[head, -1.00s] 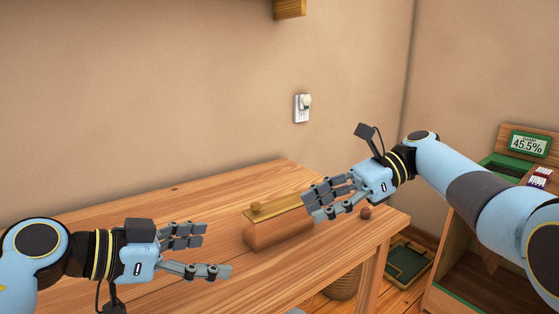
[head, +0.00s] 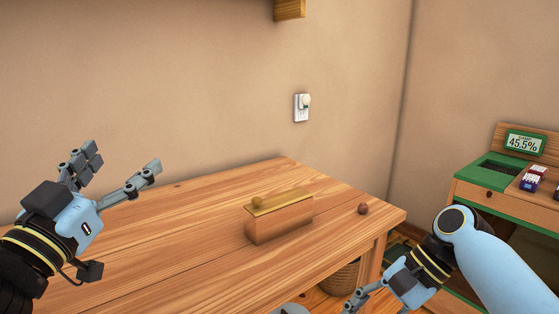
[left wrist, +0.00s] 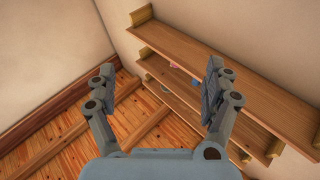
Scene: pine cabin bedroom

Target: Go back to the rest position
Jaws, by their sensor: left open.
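My left gripper (head: 118,170) is raised at the left of the head view, above the left part of the wooden table. Its fingers are spread apart and nothing is between them. The same open fingers show in the left wrist view (left wrist: 158,95), pointing toward wall shelves. My right gripper (head: 362,304) hangs low at the bottom right of the head view, beside the table's right end. Its fingers are partly cut off by the frame's lower edge, so its opening is unclear.
A wooden box with a yellowish lid (head: 282,217) and a small brown ball (head: 363,208) rest on the table (head: 170,240). A wicker basket (head: 342,277) stands below. A green-topped stand (head: 488,172) with a 45.5% display is at right. Wooden shelves (left wrist: 205,62) line a wall.

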